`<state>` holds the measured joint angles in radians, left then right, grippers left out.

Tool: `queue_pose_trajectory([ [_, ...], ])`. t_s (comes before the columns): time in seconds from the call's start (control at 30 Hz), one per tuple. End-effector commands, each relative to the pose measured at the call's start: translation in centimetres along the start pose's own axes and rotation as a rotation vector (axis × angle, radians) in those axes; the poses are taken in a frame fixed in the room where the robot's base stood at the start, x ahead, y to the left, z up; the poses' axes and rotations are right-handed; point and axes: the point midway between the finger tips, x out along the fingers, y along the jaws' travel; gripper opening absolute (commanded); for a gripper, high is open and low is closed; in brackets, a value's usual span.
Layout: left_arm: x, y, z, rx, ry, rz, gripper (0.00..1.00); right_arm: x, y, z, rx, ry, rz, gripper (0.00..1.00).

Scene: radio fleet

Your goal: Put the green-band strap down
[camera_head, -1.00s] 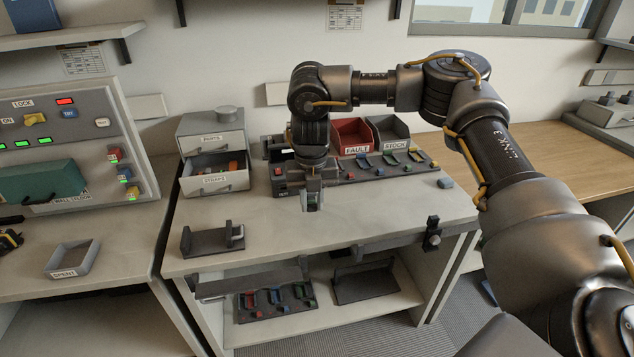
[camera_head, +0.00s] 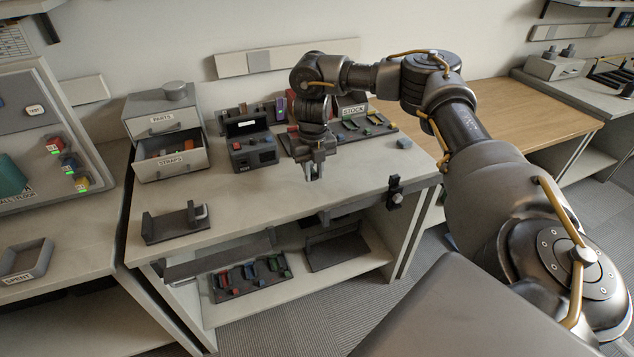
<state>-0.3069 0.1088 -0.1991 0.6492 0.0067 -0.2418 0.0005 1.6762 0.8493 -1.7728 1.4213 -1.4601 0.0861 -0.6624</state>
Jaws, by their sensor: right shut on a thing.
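My right gripper (camera_head: 314,172) points down over the front middle of the pale workbench top (camera_head: 250,195). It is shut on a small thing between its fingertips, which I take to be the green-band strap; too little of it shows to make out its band. The fingertips are low, close to the bench top; I cannot tell whether the held thing touches it. My left gripper is not in view.
A dark cradle (camera_head: 175,222) is front left, a clamp (camera_head: 394,190) at the right edge. Bare bench lies around the gripper.

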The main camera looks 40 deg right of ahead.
Motion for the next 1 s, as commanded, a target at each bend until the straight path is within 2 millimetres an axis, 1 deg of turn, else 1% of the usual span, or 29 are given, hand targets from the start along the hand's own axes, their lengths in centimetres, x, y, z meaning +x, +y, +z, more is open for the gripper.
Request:
queue_pose_trajectory([
  [0.03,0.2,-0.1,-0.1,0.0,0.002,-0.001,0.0,0.5,-0.3,0.1,0.001,0.0,0.002,0.0],
  [0.1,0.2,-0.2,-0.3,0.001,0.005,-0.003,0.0,0.8,-0.5,0.2,0.0,0.0,0.002,0.0],
  [0.27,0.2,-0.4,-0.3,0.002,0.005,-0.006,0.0,0.9,-0.7,0.3,-0.001,0.0,0.002,0.0],
  [0.37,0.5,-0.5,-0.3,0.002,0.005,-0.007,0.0,1.9,-1.3,0.5,0.003,0.001,0.001,0.0],
  [0.4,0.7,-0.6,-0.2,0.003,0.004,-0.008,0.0,2.6,-1.5,0.5,0.001,0.002,0.0,0.0],
  [0.5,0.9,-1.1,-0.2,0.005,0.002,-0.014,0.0,4.1,-1.4,0.5,0.001,0.002,0.0,0.0],
  [0.6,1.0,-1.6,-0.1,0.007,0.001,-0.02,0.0,4.8,-1.4,0.5,0.001,0.001,0.001,0.0],
  [0.73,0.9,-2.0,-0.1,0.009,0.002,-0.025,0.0,4.8,-1.4,0.6,0.0,-0.001,0.001,0.0],
  [1.0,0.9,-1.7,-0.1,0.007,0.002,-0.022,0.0,5.1,-1.4,0.5,0.0,0.0,0.001,0.0],
])
